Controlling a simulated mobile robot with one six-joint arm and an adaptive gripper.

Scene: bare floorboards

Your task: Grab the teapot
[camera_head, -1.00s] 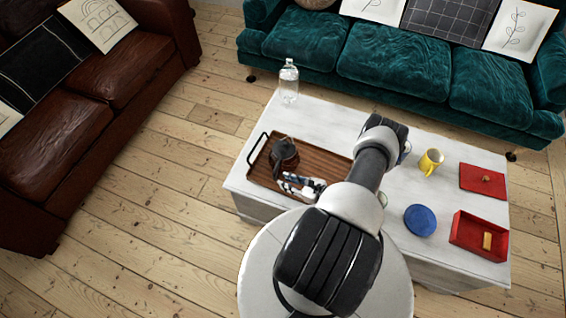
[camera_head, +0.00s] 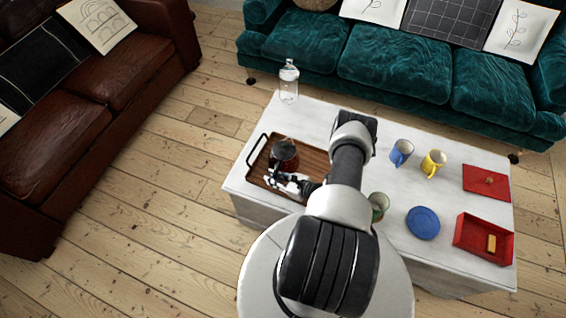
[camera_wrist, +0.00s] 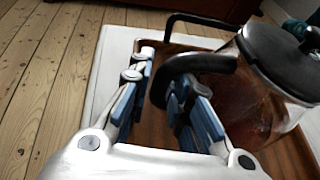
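The teapot (camera_head: 285,154), a glass pot with dark contents, a black lid and a black handle, stands on the brown tray (camera_head: 317,158). In the wrist view the teapot (camera_wrist: 262,100) fills the right side, and its curved handle (camera_wrist: 200,62) reaches toward my fingers. My gripper (camera_head: 283,180) is low over the tray at the teapot's near side. In the wrist view my gripper (camera_wrist: 165,85) is open, with the end of the handle between its two fingers. The right finger partly hides the pot; I cannot tell whether either finger touches the handle.
The tray lies on a white table (camera_head: 325,115). A glass bottle (camera_head: 289,85) stands at the back. A blue mug (camera_head: 401,151), yellow mug (camera_head: 432,163), green-and-red mug (camera_head: 379,205), blue plate (camera_head: 423,222), red lid (camera_head: 486,182) and red box (camera_head: 470,247) are to the right. Sofas stand left and behind.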

